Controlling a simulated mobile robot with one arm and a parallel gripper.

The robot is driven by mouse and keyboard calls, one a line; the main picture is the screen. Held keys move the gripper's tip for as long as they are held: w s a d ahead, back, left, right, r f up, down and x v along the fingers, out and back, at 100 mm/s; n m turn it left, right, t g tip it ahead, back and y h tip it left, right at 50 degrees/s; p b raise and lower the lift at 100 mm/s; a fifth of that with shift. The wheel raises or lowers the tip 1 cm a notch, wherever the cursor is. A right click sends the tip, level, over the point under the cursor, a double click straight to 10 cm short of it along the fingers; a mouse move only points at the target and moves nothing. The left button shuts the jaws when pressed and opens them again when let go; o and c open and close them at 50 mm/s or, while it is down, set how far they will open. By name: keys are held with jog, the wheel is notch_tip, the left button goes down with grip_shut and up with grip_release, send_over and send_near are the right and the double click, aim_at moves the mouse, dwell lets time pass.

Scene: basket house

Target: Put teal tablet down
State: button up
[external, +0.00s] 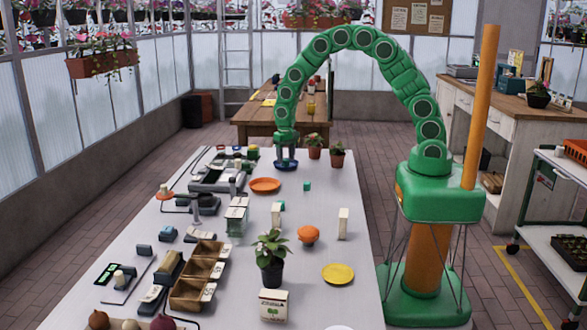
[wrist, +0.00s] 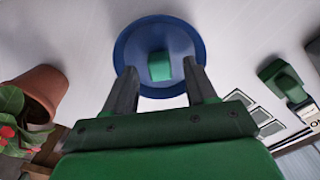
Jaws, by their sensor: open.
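The teal tablet (wrist: 160,66) is a small block lying on the round blue plate (wrist: 145,38) in the wrist view. My gripper (wrist: 159,72) is open, with its two fingers apart on either side of the tablet and over the plate. In the external view my gripper (external: 286,153) hangs low over the blue plate (external: 286,166) near the far end of the table. The tablet on the plate cannot be made out there. Another small teal block (external: 307,186) stands on the white table nearby.
An orange plate (external: 265,185) lies left of the blue plate. Two potted plants (external: 315,149) (external: 337,156) stand to its right; a terracotta pot (wrist: 38,88) is close in the wrist view. Scales and trays crowd the table's left side.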

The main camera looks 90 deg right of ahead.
aim_at(286, 160)
jog(key=shift+r, duration=0.1)
notch_tip(286, 160, up, 6)
jog(key=shift+f, duration=0.1)
jog(key=shift+r, duration=0.5)
